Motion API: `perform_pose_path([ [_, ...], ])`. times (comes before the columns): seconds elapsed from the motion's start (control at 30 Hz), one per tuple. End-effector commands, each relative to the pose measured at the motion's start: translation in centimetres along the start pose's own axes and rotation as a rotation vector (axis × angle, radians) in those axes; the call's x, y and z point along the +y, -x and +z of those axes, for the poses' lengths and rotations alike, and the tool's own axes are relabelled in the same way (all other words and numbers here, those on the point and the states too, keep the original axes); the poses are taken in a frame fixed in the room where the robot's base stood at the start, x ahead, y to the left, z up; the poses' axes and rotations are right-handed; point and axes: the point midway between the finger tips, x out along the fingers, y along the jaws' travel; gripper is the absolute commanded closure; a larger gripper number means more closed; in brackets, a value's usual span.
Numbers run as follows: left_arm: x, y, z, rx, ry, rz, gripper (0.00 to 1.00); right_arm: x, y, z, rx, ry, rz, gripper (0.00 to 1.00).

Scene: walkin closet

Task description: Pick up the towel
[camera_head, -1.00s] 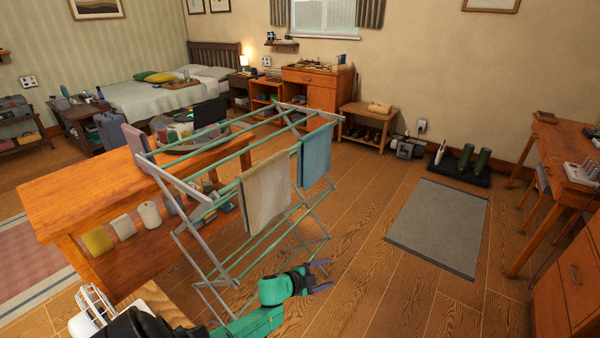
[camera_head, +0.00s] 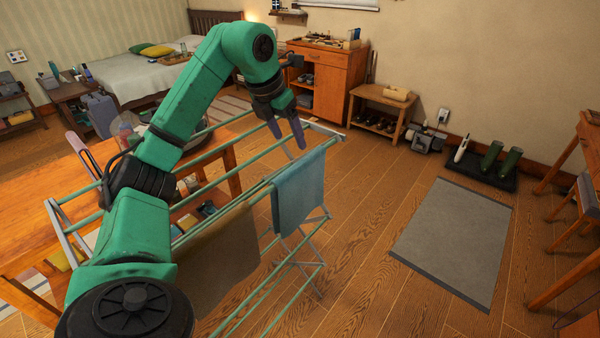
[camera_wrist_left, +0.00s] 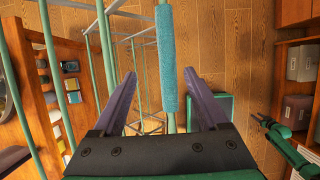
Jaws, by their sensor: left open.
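A blue towel (camera_head: 298,190) hangs over a rail of the drying rack (camera_head: 335,130). My left gripper (camera_head: 290,140) is open and empty above the rack, just beyond the blue towel's top edge in the head view. In the left wrist view the blue towel (camera_wrist_left: 167,55) appears as a narrow strip between the open fingers (camera_wrist_left: 160,74); contact is not visible. My right gripper (camera_wrist_left: 263,120) shows small at the right there, its jaws unclear.
A wooden table (camera_head: 40,225) stands left of and behind the rack. A wooden bench (camera_head: 372,95) and cabinet (camera_head: 335,75) line the back wall. A grey mat (camera_head: 455,240) lies on open floor to the right.

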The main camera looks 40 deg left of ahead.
Motion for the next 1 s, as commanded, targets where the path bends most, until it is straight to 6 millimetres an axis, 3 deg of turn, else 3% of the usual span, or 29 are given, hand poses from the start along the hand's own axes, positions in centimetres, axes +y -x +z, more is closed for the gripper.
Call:
perform_pose_path([
  [0.1, 0.1, -1.4, -0.1, 0.005, -0.001, 0.004, 0.24, -0.9, -0.2, -3.6, 0.059, 0.0, -0.012, 0.5],
  [0.17, 0.0, -2.9, -0.2, 0.007, -0.001, 0.003, 0.24, -0.8, -0.2, -4.1, 0.066, 0.0, -0.011, 0.5],
  [0.23, 0.0, -4.8, -0.2, 0.007, -0.001, 0.001, 0.24, -0.3, -0.1, -3.0, 0.049, 0.002, -0.005, 0.5],
  [0.33, 0.0, -7.2, -0.1, 0.005, 0.0, 0.0, 0.24, 0.8, 0.3, 0.2, -0.005, 0.003, 0.011, 0.5],
  [0.47, 0.0, -9.1, 0.0, 0.002, 0.0, 0.0, 0.24, 1.6, 0.8, 2.6, -0.044, 0.001, 0.022, 0.5],
  [0.57, -0.1, -10.4, -0.1, 0.005, -0.001, -0.002, 0.24, 1.4, 1.5, 1.9, -0.033, 0.0, 0.019, 0.5],
  [0.77, -0.2, -13.9, 0.0, 0.001, 0.001, -0.003, 0.24, 0.2, 2.6, -2.1, 0.032, -0.002, 0.002, 0.5],
  [1.0, -0.1, -14.4, -0.1, -0.001, -0.001, 0.0, 0.24, 0.1, 2.4, -0.9, 0.012, 0.0, 0.001, 0.5],
])
